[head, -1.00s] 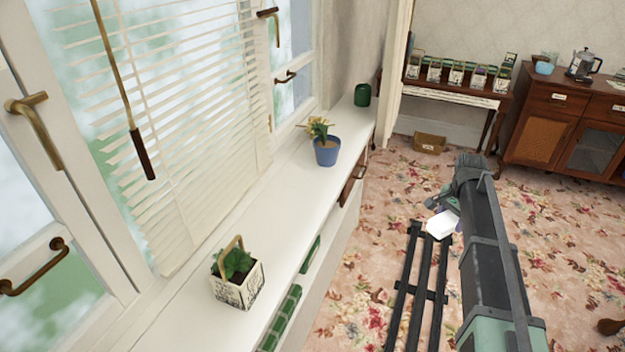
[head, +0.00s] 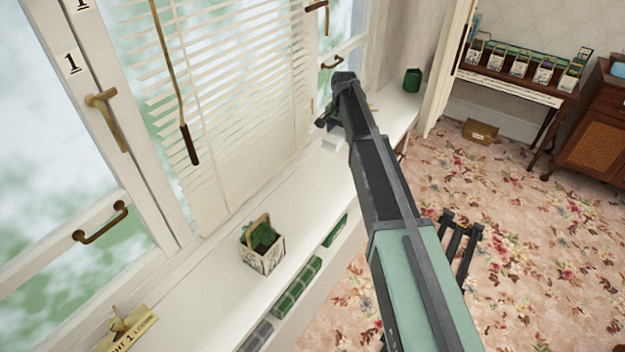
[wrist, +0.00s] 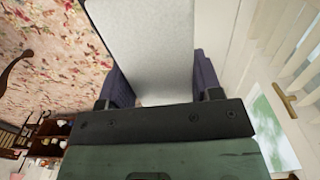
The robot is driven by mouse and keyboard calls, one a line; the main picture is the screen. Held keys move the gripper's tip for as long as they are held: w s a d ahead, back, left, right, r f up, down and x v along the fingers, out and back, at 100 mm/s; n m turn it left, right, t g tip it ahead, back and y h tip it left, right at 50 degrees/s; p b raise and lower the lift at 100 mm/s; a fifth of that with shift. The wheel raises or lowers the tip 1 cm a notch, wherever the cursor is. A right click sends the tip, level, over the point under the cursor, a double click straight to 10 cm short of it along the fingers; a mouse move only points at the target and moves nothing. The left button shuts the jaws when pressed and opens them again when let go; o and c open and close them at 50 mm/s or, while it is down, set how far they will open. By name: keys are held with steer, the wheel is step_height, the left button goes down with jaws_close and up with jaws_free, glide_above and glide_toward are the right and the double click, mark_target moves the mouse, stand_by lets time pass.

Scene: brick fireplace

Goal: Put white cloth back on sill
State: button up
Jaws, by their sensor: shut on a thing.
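The white cloth (wrist: 150,45) looks like a flat, pale, folded pad in the wrist view. My gripper (wrist: 152,95) is shut on it, with a purple-grey finger on each side. In the head view the cloth (head: 333,142) shows as a small pale patch below my gripper (head: 330,122). The white sill (head: 325,185) runs along under the windows. The gripper and cloth appear over its far part. I cannot tell whether the cloth touches the sill.
A patterned planter (head: 263,250) stands on the near sill, with a brass plaque (head: 125,330) nearer still. A green jar (head: 412,80) stands at the far end. Blinds (head: 215,110) hang beside the sill. Bare sill lies between planter and gripper.

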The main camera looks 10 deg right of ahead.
mark_target(338, 183)
steer(key=f+b, duration=2)
steer(key=shift+d+f+b, duration=0.2)
steer(key=shift+f+b, duration=0.2)
steer(key=shift+r+p, duration=0.3)
steer(key=shift+f, duration=0.2)
steer(key=o, duration=0.8)
steer(key=shift+r, duration=0.15)
step_height(338, 183, up, 12)
steer(key=p, duration=1.2)
steer(key=s+n, duration=0.2)
steer(key=s, duration=1)
steer(key=s+n, duration=0.3)
steer(key=s, duration=1)
steer(key=s+a+n, duration=0.1)
steer(key=s+n, duration=0.2)
steer(key=s, duration=1)
